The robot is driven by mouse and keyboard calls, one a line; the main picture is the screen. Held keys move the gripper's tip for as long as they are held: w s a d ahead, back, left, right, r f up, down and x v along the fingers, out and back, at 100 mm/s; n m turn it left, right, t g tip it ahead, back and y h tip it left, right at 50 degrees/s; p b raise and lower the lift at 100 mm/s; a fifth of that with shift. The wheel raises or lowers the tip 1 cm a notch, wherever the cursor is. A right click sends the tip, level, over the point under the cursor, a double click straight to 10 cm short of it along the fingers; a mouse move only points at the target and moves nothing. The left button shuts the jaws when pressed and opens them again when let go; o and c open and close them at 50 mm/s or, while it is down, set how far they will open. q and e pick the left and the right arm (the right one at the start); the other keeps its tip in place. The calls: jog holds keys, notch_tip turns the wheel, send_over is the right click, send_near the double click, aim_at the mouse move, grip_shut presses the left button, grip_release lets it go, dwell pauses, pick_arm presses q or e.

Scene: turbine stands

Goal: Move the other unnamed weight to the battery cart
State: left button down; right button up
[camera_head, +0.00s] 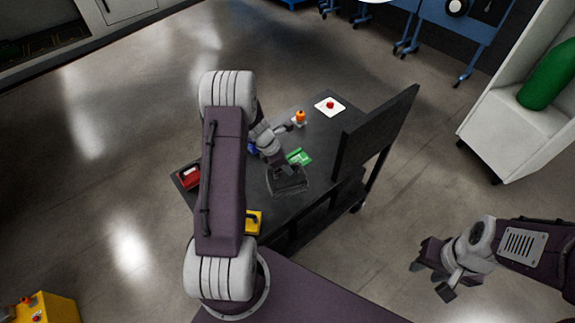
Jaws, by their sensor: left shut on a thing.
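My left gripper (280,165) is over the black cart (325,135), pointing down. It is shut on a dark grey weight (289,182), which is at or just above the cart top; I cannot tell if it touches. My arm hides part of the cart's left side. My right gripper (432,279) is off the cart at the lower right, empty, with its fingers apart. No label shows that tells which cart is the battery cart.
On the cart are a green item (299,156), a red box (189,177), a yellow box (254,222), an orange-topped item (300,118) and a white plate with a red knob (330,106). An upright black panel (375,130) edges its right side. A white rack (510,130) stands right.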

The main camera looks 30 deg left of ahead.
aim_at(280, 171)
pick_arm(q)
jog(key=shift+w+f+b, duration=0.2)
jog(key=shift+f+b, duration=3.5)
jog(key=shift+f, duration=0.4)
jog(key=shift+f, duration=0.25)
jog(key=c, duration=1.5)
grip_release()
jog(key=shift+c, duration=0.2)
jog(key=shift+o, duration=1.3)
jog(key=shift+s+d+r, duration=0.1)
jog(key=shift+s, duration=0.05)
jog(key=shift+o, duration=0.8)
jog(key=p+v, duration=0.5)
jog(key=v, duration=0.2)
jog(key=shift+d, duration=0.1)
